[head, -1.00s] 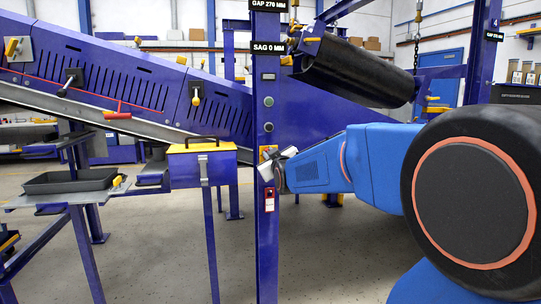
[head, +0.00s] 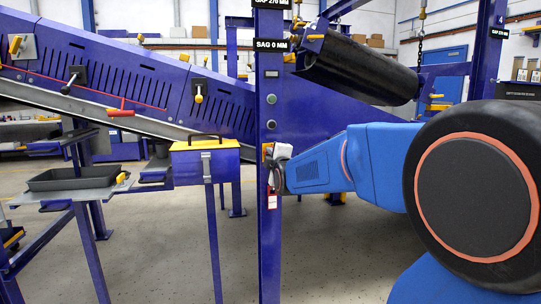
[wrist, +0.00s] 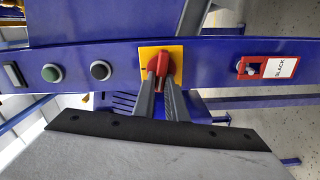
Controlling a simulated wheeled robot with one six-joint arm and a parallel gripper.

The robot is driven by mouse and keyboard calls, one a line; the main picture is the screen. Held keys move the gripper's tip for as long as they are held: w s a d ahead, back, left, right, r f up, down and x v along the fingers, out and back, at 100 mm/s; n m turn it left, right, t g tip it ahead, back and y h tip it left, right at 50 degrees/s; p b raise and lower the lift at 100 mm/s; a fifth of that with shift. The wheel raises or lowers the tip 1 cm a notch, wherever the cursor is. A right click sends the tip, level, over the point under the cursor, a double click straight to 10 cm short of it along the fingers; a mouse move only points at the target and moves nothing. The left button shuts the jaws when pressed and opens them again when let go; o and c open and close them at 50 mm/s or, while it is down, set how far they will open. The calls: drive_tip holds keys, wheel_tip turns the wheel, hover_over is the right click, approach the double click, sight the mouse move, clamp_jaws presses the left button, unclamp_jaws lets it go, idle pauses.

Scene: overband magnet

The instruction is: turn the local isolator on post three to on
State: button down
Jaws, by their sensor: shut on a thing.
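The local isolator has a yellow plate (wrist: 147,60) with a red handle (wrist: 163,62) on the blue post (wrist: 210,53). In the wrist view the handle lies roughly crosswise to the post's length. My gripper (wrist: 166,80) is shut on the red handle, one grey finger on each side. I cannot read any on or off marking.
A green button (wrist: 52,73) and a black button (wrist: 101,70) sit on the same post. A red tag marked "SLACK" (wrist: 279,67) hangs on its other side. A yellow-lidded box (head: 205,145) and a black tray (head: 72,179) stand left. The floor between is clear.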

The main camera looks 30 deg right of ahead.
drive_tip(key=shift+f+n, duration=0.25)
drive_tip(key=shift+n, duration=0.75)
drive_tip(key=c, duration=1.8)
unclamp_jaws()
drive_tip(key=v, duration=1.7)
drive_tip(key=shift+s, duration=0.25)
drive_tip(key=shift+a+r, duration=0.1)
